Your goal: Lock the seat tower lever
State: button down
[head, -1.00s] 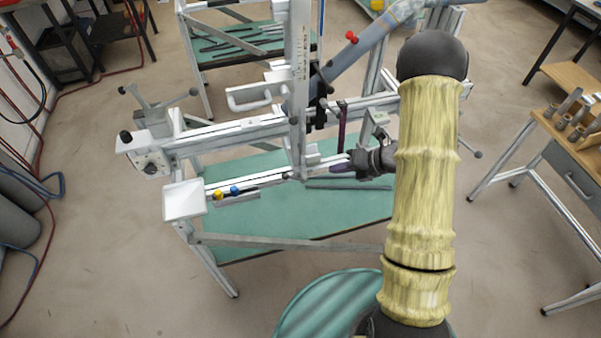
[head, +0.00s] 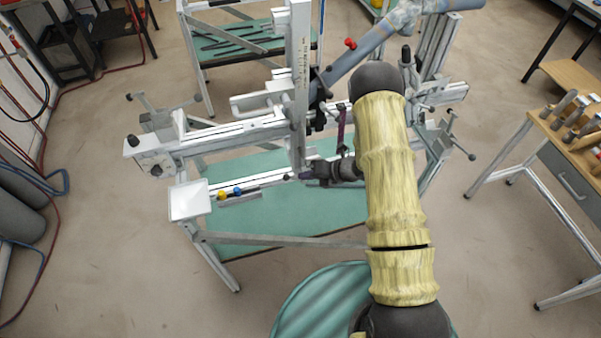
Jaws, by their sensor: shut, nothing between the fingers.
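The jig's upright post (head: 300,75), a pale metal tower with a printed scale, stands in the middle of the head view. Its foot meets the lower rail (head: 268,180). A small dark knob (head: 287,178) sits on that rail just left of the post's foot. I cannot tell for sure which part is the seat tower lever. My gripper (head: 307,176) is shut and empty, pointing left at the post's foot. Its tips overlap the foot in the picture; contact cannot be told. A dark purple strap-like part (head: 341,128) hangs above my gripper.
A long upper beam (head: 225,137) crosses behind the post. A blue-grey tube (head: 370,50) with a red knob (head: 351,43) slopes up to the right. A white pad (head: 189,200) is at the rail's left end. A workbench with tools (head: 565,130) stands right. Open floor lies front left.

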jog(key=shift+p+x, duration=0.45)
jog(key=shift+x, duration=0.9)
jog(key=shift+w+d, duration=0.1)
jog(key=shift+d, duration=0.05)
